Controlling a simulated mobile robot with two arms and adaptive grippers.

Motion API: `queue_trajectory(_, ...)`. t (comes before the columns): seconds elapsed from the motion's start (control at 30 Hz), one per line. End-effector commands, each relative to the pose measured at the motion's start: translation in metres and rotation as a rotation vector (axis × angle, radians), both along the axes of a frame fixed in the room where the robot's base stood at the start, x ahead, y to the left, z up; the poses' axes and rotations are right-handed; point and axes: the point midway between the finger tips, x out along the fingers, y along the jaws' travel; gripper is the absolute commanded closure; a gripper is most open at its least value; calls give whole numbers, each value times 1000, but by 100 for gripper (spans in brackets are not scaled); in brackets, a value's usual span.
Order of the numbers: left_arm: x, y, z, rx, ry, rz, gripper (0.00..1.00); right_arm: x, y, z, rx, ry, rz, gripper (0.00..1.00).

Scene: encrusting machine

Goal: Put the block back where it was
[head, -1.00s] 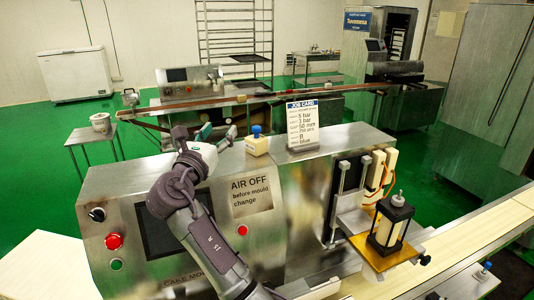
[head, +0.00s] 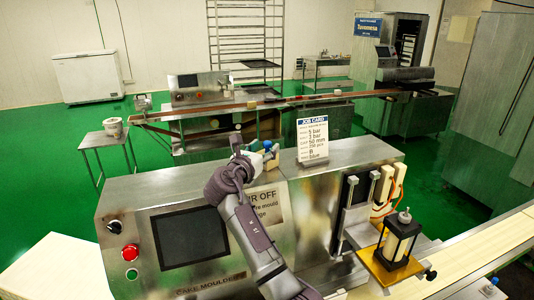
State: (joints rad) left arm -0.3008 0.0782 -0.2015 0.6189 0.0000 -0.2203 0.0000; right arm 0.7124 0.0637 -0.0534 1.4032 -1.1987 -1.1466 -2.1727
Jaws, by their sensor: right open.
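I cannot tell whether a finger touches the block. A cream block (head: 392,246) in a black frame stands on the orange plate at the right. Other cream blocks (head: 382,187) are fixed upright at the machine's right side. My left gripper is not in view.
The job card (head: 313,138) stands on the machine top, close to the right of my gripper. My right arm partly hides the AIR OFF label (head: 270,205). The conveyor (head: 480,243) runs along the right. The machine top left of my gripper is clear.

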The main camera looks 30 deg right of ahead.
Motion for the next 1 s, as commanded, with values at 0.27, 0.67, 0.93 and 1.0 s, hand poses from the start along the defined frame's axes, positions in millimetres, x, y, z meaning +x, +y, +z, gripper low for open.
queue_trajectory(0.27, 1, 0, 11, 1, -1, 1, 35, 12, -20, 1, 0, 0, 0, 44)
queue_trajectory(0.67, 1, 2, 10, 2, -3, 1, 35, 12, -20, 1, 1, -1, 0, 83)
queue_trajectory(0.93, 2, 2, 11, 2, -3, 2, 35, 12, -19, 1, 1, -1, 1, 100)
queue_trajectory(1.0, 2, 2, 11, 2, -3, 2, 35, 12, -19, 1, 1, -1, 1, 100)
